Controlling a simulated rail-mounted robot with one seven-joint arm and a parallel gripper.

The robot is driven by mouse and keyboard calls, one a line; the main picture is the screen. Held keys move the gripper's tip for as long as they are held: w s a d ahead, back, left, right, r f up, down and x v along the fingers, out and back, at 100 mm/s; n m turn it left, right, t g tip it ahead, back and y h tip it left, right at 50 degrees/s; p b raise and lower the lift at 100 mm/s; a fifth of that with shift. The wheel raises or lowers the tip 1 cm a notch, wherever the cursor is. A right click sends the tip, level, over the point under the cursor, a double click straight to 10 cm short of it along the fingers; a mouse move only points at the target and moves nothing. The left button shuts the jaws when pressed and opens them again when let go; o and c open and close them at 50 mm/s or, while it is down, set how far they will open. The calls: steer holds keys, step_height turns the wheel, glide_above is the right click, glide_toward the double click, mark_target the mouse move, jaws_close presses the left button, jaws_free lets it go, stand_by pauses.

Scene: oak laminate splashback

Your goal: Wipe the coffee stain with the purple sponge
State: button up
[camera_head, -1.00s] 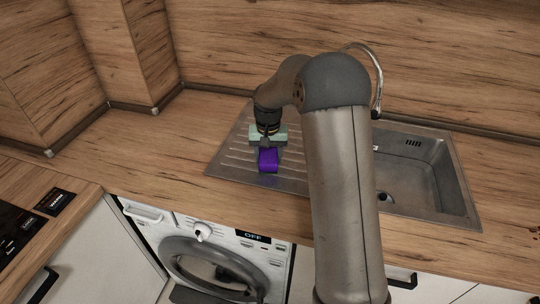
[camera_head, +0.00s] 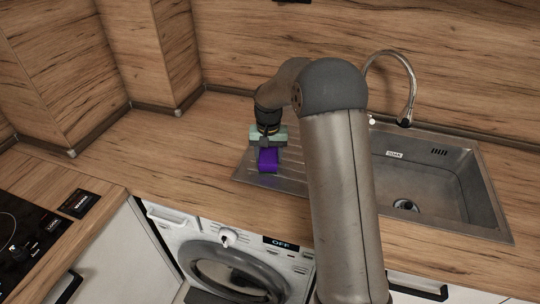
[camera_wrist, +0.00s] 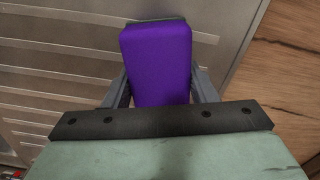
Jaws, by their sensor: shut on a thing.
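The purple sponge (camera_head: 268,160) is in my gripper (camera_head: 268,152), over the ribbed drainboard at the left part of the sink. In the wrist view the sponge (camera_wrist: 157,62) sits between the two grey fingers of my gripper (camera_wrist: 160,88), which are shut on its sides. A dark layer shows along its far edge. I cannot tell whether the sponge touches the steel below. No coffee stain is visible in the current frames.
The steel sink (camera_head: 425,190) with its basin lies to the right, partly behind my arm. A curved faucet (camera_head: 408,75) stands behind it. Wooden counter (camera_head: 180,150) is clear to the left. A washing machine (camera_head: 235,260) is below, and a cooktop (camera_head: 25,240) is at far left.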

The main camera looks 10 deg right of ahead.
steer(key=r, duration=0.1)
steer(key=r+p, duration=0.1)
steer(key=r, duration=0.1)
steer(key=shift+s+d+r, duration=0.1)
steer(key=shift+s+d, duration=0.05)
steer(key=shift+d, duration=0.05)
steer(key=shift+r+p, duration=1.5)
steer(key=shift+r, duration=1)
